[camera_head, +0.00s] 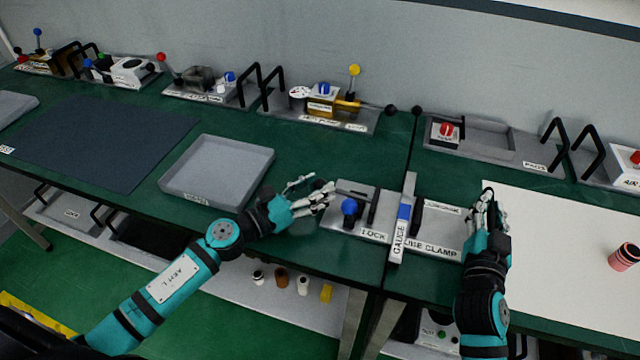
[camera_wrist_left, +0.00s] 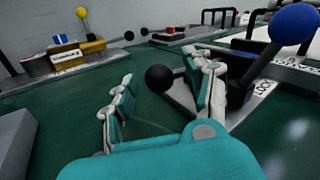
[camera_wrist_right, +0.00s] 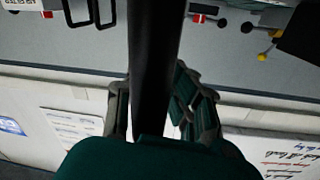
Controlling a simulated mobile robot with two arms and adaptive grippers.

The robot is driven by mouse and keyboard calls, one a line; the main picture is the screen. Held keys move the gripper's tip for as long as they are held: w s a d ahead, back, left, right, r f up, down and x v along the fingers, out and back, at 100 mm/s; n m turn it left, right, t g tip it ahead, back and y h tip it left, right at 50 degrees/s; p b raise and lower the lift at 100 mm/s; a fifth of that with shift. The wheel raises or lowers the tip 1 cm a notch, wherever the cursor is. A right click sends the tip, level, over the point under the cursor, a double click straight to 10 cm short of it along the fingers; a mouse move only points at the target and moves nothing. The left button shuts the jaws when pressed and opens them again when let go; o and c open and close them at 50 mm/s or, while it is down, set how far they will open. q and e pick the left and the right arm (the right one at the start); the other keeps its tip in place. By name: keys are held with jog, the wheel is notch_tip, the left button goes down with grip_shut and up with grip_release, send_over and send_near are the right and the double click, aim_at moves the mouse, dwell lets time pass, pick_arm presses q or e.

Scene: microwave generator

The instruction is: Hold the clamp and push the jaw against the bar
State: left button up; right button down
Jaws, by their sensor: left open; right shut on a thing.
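The gauge clamp (camera_head: 436,232) sits on the green bench in the head view, with a grey upright gauge bar (camera_head: 397,246) across its middle. Left of the bar is the lock plate (camera_head: 337,226) with a blue ball knob (camera_head: 349,207), also in the left wrist view (camera_wrist_left: 295,22). My left gripper (camera_head: 312,197) is open at the lock's left end. In the left wrist view, a black ball (camera_wrist_left: 160,78) shows ahead, between its spread fingers. My right gripper (camera_head: 487,214) is at the clamp's right end, shut on a black handle (camera_wrist_right: 154,65). The fingers hide much of the handle in the head view.
A grey tray (camera_head: 218,168) and a dark mat (camera_head: 100,138) lie to the left. Other fixtures with levers and black handles line the back. A white sheet (camera_head: 565,240) with a pink cylinder (camera_head: 624,257) lies to the right. The bench's front edge is close.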

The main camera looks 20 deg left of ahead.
pick_arm(q)
jog(key=shift+w+d, duration=0.35)
jog(key=shift+w, duration=0.2)
grip_shut()
